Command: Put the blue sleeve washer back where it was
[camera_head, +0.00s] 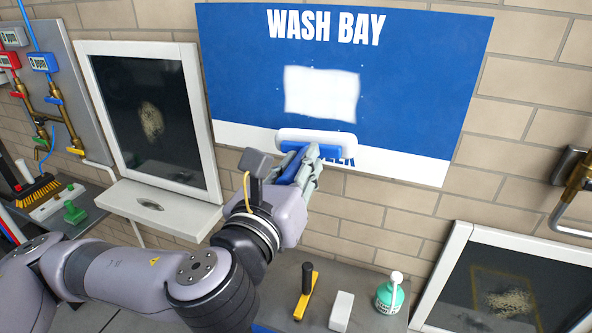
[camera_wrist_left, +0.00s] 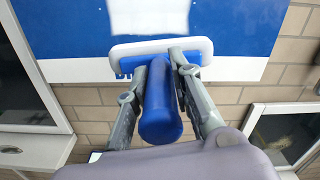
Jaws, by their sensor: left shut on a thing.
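The blue sleeve washer (camera_head: 316,138) has a wide white sleeve head and a blue body. It is in front of the lower part of the blue sign, just below a white patch (camera_head: 321,93). My left gripper (camera_head: 304,168) is shut on its blue handle, which shows clearly between the fingers in the left wrist view (camera_wrist_left: 160,110). The white head (camera_wrist_left: 162,48) lies level across the sign's blue and white border. I cannot tell whether it touches the sign. The washer hides part of the lettering. My right gripper is not in view.
A low counter (camera_head: 345,283) below holds a yellow squeegee-like tool (camera_head: 303,294), a white block (camera_head: 341,311) and a green bottle (camera_head: 390,295). A framed dirty window (camera_head: 150,120) with a ledge is left. Another dirty pane (camera_head: 510,290) is lower right, near a wall bracket.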

